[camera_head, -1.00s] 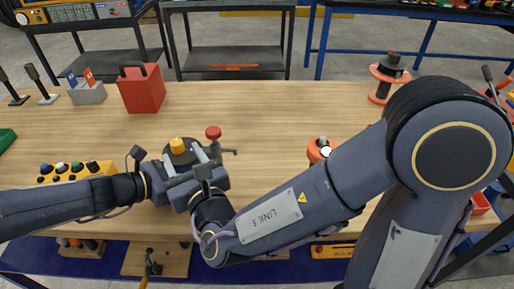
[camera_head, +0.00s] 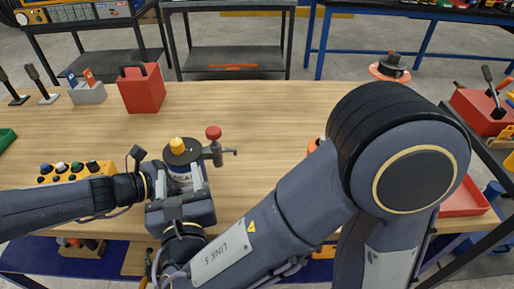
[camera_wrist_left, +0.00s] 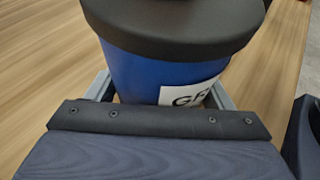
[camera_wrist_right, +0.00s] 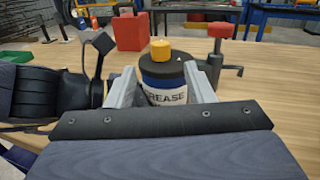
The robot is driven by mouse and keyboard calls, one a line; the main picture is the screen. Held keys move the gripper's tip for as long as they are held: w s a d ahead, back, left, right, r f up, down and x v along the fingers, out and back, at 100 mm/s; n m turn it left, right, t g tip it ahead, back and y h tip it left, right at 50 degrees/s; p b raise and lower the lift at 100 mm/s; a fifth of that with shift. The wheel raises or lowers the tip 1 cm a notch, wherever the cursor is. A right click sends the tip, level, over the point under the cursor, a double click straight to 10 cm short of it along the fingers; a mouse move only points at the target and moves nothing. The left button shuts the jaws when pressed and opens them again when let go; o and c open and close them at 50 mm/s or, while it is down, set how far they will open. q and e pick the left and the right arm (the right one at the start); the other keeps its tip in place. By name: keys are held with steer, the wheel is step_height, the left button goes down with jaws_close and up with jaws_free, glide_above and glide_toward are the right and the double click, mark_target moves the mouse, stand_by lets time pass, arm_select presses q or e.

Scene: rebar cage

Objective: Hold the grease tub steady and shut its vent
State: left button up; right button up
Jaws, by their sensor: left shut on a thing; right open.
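The grease tub (camera_wrist_right: 165,94) is blue with a white label and a black lid (camera_head: 182,156), upright on the bench. A yellow cap (camera_head: 177,146) sits on the lid. A red knob (camera_head: 213,132) on a grey post with a side lever stands close at the tub's right; I cannot tell if it joins the tub. My left gripper (camera_wrist_left: 160,90) is shut on the tub, a finger on each side below the lid. My right gripper (camera_wrist_right: 160,82) is open, its fingers pointing at the tub from the near side, below the yellow cap. It is empty.
A red box (camera_head: 142,90) and a grey block (camera_head: 88,94) stand behind on the left. A yellow button box (camera_head: 75,173) is at the left, near my left arm. An orange spool (camera_head: 389,70) is at the back right.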

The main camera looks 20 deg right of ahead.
steer(key=w+d+m+g+h, duration=0.1)
steer(key=d+m+g+h, duration=0.1)
steer(key=d, duration=0.6)
steer(key=w+d+m+g+h, duration=0.2)
steer(key=d+g, duration=0.3)
steer(key=d, duration=0.3)
steer(key=shift+w+d+f+m+h, duration=0.3)
steer(key=shift+d+m+h, duration=0.1)
steer(key=shift+m+h, duration=0.45)
arm_select(q)
steer(key=o, duration=1.6)
steer(key=shift+c, duration=0.2)
